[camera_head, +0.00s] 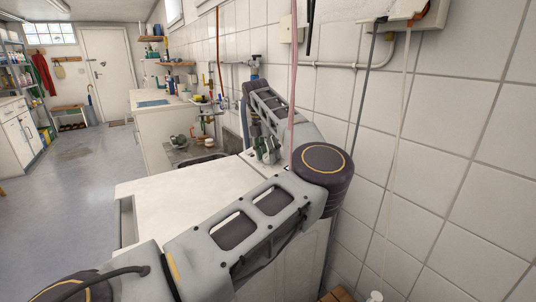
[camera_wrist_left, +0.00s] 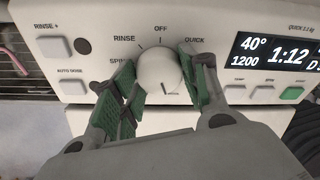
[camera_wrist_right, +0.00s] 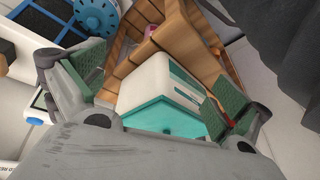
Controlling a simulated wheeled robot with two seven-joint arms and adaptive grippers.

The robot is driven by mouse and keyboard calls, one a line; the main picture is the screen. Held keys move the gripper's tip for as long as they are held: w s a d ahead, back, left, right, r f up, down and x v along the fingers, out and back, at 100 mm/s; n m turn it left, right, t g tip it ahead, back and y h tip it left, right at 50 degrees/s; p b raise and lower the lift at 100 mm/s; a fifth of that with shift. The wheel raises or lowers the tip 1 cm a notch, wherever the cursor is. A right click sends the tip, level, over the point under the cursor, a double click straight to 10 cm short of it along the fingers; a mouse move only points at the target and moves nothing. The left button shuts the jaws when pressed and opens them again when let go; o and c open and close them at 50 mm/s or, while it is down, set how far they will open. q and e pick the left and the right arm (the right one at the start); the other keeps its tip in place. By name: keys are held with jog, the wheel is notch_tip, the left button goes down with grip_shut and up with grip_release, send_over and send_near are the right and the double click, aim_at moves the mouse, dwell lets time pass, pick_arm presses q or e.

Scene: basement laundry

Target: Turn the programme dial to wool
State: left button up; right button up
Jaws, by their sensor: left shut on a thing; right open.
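The programme dial (camera_wrist_left: 158,70) is a round white knob on the washing machine's white panel (camera_wrist_left: 100,35), in the left wrist view. The words RINSE, OFF and QUICK show around it, and SPIN is partly covered. No wool label is readable, and I cannot tell which programme the dial points to. My left gripper (camera_wrist_left: 160,82) is shut on the dial, one green-padded finger on each side. In the head view the left gripper (camera_head: 267,150) is small beyond my arm. My right gripper (camera_wrist_right: 158,92) is open, with a white and teal box (camera_wrist_right: 160,85) in view between its fingers.
A lit display (camera_wrist_left: 275,55) reads 40°, 1200 and 1:12. Buttons (camera_wrist_left: 292,92) lie below it. A wooden crate (camera_wrist_right: 190,40) surrounds the box. A white worktop (camera_head: 180,185) lies beside my left arm. A tiled wall (camera_head: 440,140) stands right; open floor (camera_head: 80,190) lies left.

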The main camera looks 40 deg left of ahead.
pick_arm(q)
jog(key=o, duration=1)
jog(key=shift+o, duration=0.2)
notch_tip(320, 180, up, 12)
jog(key=s+a, duration=0.1)
jog(key=s, duration=0.1)
jog(key=shift+f, duration=0.15)
dwell(0.5)
